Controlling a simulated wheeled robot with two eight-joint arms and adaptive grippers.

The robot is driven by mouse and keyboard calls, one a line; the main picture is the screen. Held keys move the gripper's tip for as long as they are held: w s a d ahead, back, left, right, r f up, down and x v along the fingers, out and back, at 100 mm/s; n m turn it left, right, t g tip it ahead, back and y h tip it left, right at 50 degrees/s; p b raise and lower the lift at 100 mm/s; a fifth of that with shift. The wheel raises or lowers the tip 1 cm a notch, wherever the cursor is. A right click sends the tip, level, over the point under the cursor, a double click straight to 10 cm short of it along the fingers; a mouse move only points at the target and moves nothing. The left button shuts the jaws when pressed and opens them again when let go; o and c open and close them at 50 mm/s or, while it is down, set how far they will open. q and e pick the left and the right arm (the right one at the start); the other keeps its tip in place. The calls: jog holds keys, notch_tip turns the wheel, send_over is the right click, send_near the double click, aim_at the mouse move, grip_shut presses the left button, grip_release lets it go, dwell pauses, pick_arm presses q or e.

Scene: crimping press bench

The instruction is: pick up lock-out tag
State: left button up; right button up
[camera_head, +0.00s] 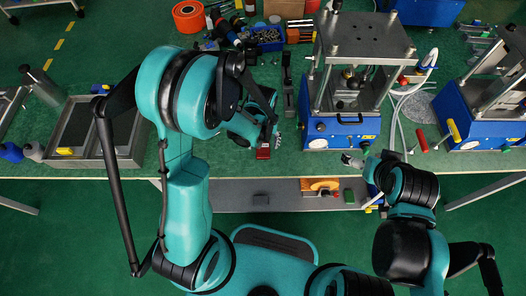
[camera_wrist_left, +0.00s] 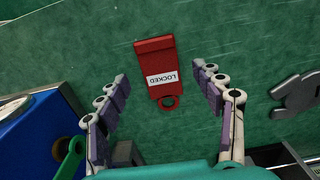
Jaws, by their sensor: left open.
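The lock-out tag (camera_wrist_left: 155,58) is a flat red tag with a white LOCKED label and a ring end. It lies on the green bench top, and it also shows as a small red piece in the head view (camera_head: 263,153), near the bench's front edge. My left gripper (camera_wrist_left: 160,73) is open, with one finger on each side of the tag and visible gaps to both. In the head view the left gripper (camera_head: 272,132) is partly hidden by its own arm. My right gripper (camera_head: 352,160) is near the front of the blue press; its fingers are too small to read.
The blue crimping press (camera_head: 340,131) stands right of the tag, with a second press (camera_head: 484,122) further right. A grey tray (camera_head: 128,158) is at the left. A dark lever tool (camera_head: 288,96) lies behind the tag. A lower shelf (camera_head: 235,195) runs under the bench edge.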

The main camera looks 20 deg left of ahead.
aim_at(263, 149)
pick_arm(q)
notch_tip(263, 149, down, 2)
jog(key=shift+f, duration=0.1)
jog(key=c, duration=1)
jog(key=shift+r, duration=0.2)
jog(key=shift+r+p, duration=1.8)
jog(key=shift+r, duration=3.15)
